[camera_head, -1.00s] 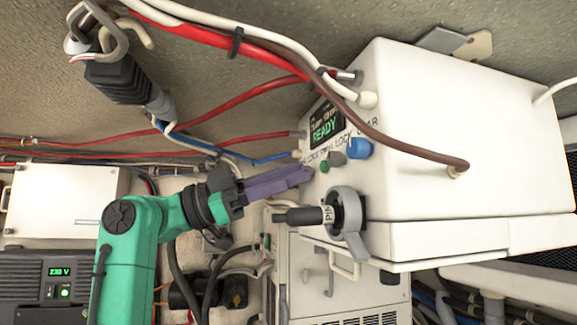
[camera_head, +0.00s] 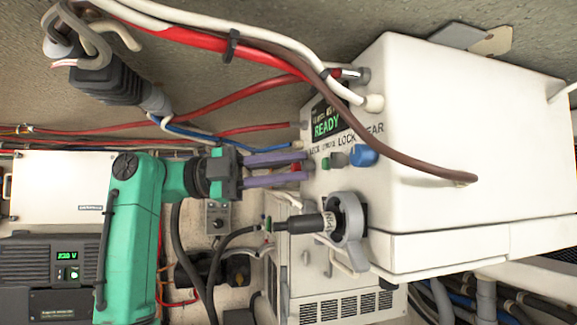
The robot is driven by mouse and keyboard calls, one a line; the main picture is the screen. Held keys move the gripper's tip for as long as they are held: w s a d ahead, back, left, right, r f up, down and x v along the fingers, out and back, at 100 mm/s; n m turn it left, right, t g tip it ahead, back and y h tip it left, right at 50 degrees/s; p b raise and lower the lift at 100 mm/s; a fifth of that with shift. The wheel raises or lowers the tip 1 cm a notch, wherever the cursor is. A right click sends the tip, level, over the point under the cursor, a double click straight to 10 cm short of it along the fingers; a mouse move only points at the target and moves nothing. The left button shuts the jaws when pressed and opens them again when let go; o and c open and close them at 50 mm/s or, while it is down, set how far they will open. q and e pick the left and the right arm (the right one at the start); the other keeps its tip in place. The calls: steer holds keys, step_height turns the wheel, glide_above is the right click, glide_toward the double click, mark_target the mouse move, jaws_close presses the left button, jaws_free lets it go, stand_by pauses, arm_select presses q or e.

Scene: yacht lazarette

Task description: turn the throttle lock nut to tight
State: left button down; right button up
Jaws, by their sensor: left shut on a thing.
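A white control box (camera_head: 455,130) fills the right side, with a row of controls on its left face under a lit READY display (camera_head: 326,120). My left gripper (camera_head: 303,167) comes in from the left, level, with its two purple fingers reaching that face. The fingers are shut on a small red knob (camera_head: 297,167) at the left end of the row, mostly hidden between the tips. Beside it are a green button (camera_head: 326,163) and a blue knob (camera_head: 363,155). I cannot tell for certain which control is the throttle lock nut; the label above the red knob is unclear.
A grey lever with a black handle (camera_head: 306,222) sticks out just below the fingers. Red, blue and brown cables (camera_head: 400,145) cross above and in front of the box. A black connector (camera_head: 108,80) hangs at upper left. A 230 V unit (camera_head: 50,262) stands at lower left.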

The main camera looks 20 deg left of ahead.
stand_by(0.3)
arm_select(q)
steer(key=c, duration=0.7)
jaws_free()
steer(key=shift+c, duration=0.2)
steer(key=shift+a+f, duration=0.15)
steer(key=shift+a, duration=0.25)
steer(key=b+v, duration=0.1)
steer(key=v, duration=1.2)
steer(key=shift+a, duration=0.3)
